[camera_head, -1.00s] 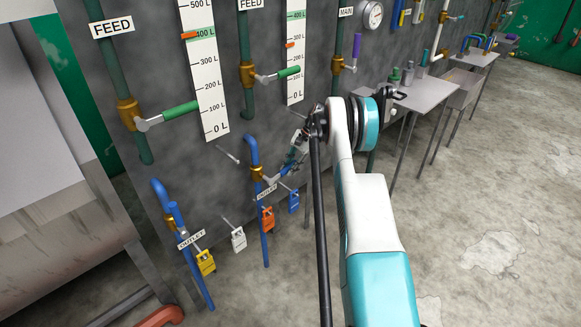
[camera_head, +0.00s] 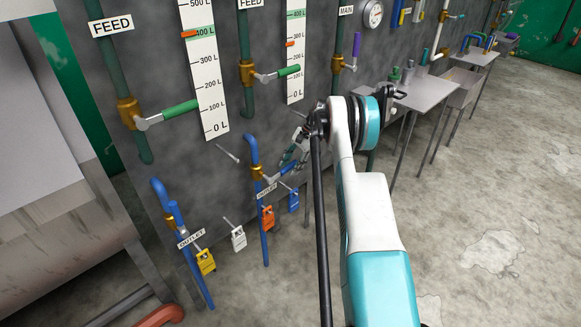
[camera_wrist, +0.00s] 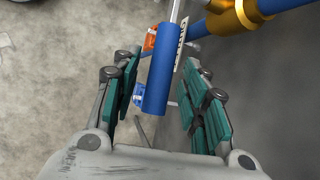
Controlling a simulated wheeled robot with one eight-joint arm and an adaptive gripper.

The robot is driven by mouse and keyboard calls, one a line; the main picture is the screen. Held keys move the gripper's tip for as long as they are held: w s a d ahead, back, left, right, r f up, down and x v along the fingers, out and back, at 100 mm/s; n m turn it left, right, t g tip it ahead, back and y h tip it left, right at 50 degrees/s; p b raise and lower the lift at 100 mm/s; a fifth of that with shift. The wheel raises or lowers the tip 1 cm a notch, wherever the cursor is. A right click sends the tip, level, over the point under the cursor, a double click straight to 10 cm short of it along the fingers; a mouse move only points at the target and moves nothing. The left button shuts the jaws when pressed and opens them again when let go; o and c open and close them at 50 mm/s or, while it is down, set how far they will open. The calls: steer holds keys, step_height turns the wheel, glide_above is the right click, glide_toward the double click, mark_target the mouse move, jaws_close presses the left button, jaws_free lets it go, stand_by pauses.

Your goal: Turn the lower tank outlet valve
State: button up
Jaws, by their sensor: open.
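The right outlet valve has a brass body (camera_head: 257,172) on a blue pipe (camera_head: 263,225) and a blue lever handle (camera_head: 283,171) pointing right. My gripper (camera_head: 294,153) is at the outer end of this handle. In the wrist view the blue handle (camera_wrist: 160,88) lies between the two open green-padded fingers, with gaps on both sides. The brass body (camera_wrist: 232,17) shows at the top of that view. A second outlet valve (camera_head: 172,207) on a blue pipe is at lower left, away from my gripper.
A blue padlock (camera_head: 294,200), an orange padlock (camera_head: 267,217), a white padlock (camera_head: 239,238) and a yellow padlock (camera_head: 205,262) hang on the grey wall below. Green feed handles (camera_head: 181,111) and level scales (camera_head: 204,65) are above. A grey table (camera_head: 425,92) stands to the right.

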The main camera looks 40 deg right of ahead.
steer(key=v, duration=1.1)
steer(key=shift+s+d+r, duration=0.1)
